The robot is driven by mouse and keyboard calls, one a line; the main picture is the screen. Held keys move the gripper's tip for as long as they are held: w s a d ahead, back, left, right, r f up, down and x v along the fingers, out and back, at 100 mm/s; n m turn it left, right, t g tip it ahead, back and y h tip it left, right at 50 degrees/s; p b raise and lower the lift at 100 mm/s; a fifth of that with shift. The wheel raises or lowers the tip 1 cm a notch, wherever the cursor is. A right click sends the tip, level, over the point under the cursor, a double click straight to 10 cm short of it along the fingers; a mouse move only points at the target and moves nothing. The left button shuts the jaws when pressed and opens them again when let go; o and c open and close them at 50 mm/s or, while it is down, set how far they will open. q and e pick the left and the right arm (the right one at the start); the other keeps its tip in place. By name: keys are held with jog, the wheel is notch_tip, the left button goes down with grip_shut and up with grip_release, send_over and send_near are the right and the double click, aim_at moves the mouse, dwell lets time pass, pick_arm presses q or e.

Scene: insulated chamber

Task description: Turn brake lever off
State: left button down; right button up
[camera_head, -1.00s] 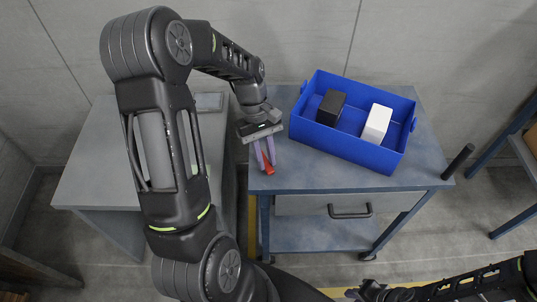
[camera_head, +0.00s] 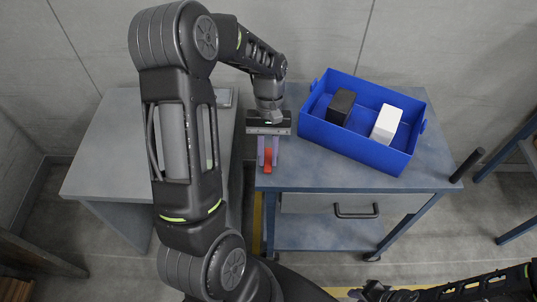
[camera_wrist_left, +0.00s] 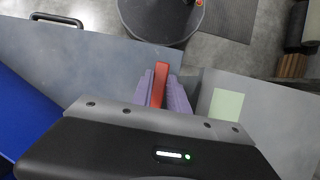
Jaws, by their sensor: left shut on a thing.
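The red brake lever (camera_head: 268,160) is at the left edge of the blue-grey cart top. My left gripper (camera_head: 268,153) reaches down over it, with its two purple fingers on either side of the lever. In the left wrist view the red lever (camera_wrist_left: 160,84) lies between the purple fingers (camera_wrist_left: 163,92), and the gripper is shut on it. The lever's far end by the gripper body is hidden. My right gripper (camera_head: 368,290) is at the bottom edge, small and dark, and its jaws cannot be made out.
A blue bin (camera_head: 352,143) on the cart top (camera_head: 300,176) holds a black block (camera_head: 341,106) and a white block (camera_head: 386,123). A grey table (camera_head: 110,150) stands to the left, close beside the cart. A drawer handle (camera_head: 356,211) and a black push handle (camera_head: 467,165) stick out.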

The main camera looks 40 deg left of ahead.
aim_at(268, 152)
pick_arm(q)
jog(key=c, duration=1.3)
grip_release()
jog(key=shift+b+v, duration=0.55)
jog(key=shift+v, duration=3.4)
